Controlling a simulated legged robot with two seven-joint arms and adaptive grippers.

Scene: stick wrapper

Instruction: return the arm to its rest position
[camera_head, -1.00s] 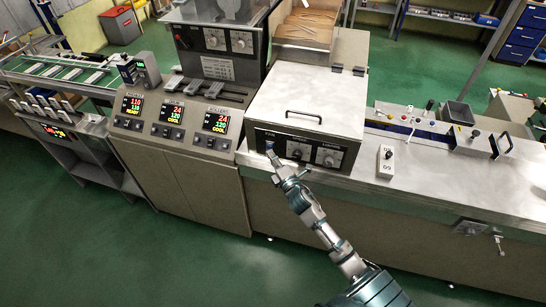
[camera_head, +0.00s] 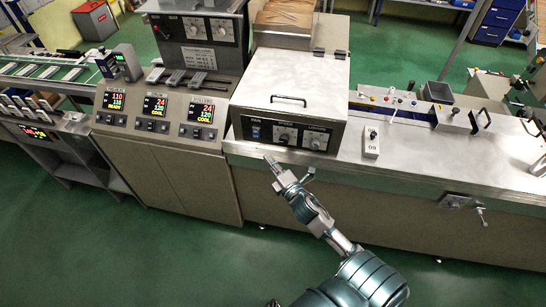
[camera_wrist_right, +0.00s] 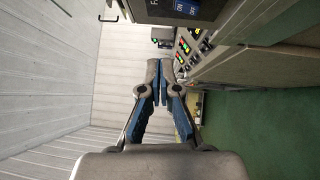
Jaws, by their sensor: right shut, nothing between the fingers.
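My right gripper (camera_head: 270,161) is shut and empty. It is in front of the counter's front edge, just below the control panel (camera_head: 290,134) of the metal box, and appears apart from it. In the right wrist view, its fingertips (camera_wrist_right: 162,68) are together, with the panel's blue switch (camera_wrist_right: 187,8) at the top. My right arm comes in from the bottom right. My left gripper does not show.
The metal box (camera_head: 293,80) with a handle stands on the steel counter (camera_head: 415,150). Lit displays (camera_head: 155,104) are to its left, a small switch box (camera_head: 371,142) to its right. Green floor (camera_head: 170,260) lies open in front.

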